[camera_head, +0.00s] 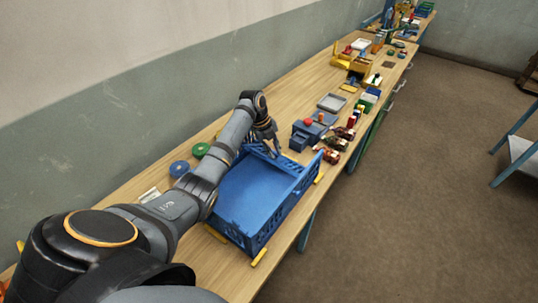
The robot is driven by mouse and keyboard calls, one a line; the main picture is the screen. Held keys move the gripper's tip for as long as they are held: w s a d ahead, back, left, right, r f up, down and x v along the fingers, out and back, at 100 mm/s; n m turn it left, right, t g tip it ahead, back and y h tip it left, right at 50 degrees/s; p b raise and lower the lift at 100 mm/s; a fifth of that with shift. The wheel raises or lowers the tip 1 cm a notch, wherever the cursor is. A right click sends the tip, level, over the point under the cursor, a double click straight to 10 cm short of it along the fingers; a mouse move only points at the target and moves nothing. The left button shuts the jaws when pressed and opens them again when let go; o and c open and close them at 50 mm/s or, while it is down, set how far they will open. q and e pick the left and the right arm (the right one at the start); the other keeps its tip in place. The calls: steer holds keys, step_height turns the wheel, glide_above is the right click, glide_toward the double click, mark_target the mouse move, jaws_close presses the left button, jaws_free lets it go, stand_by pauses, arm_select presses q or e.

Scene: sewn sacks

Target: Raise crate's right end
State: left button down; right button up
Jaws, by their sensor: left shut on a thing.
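A blue plastic crate (262,243) with slotted walls lies on the wooden table in front of me, and its inside looks empty. My left arm reaches over the crate's left side. My left gripper (272,150) is at the crate's far end wall and is shut on its rim. The fingers are small in the picture and partly merge with the wall. My right gripper is not in the picture.
Yellow bars (259,257) lie by the crate's edges. A green roll (201,150) and a blue roll (179,168) lie left of my arm. Beyond the crate stand a blue-grey device (304,134), several small bottles and a grey tray (331,102). The table's right edge is close to the crate.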

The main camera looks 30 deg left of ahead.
mark_target(280, 158)
arm_select(q)
steer(key=shift+w+d+r+b, duration=0.2)
steer(key=shift+w+r, duration=0.05)
steer(key=shift+w, duration=0.2)
steer(key=shift+w+d+r+b, duration=0.15)
steer(key=shift+w+r, duration=0.05)
steer(key=shift+w, duration=0.2)
steer(key=shift+w+d+r+b, duration=0.1)
steer(key=shift+w+r+b, duration=0.05)
steer(key=shift+w+b, duration=0.2)
steer(key=shift+w+d+r+b, duration=0.1)
steer(key=shift+w+b, duration=0.1)
steer(key=shift+w, duration=0.2)
steer(key=c, duration=2)
jaws_free()
steer(key=shift+w+a, duration=0.1)
steer(key=shift+a, duration=0.05)
steer(key=shift+o, duration=1.4)
steer(key=shift+f, duration=0.15)
steer(key=shift+o, duration=0.9)
steer(key=shift+d, duration=0.25)
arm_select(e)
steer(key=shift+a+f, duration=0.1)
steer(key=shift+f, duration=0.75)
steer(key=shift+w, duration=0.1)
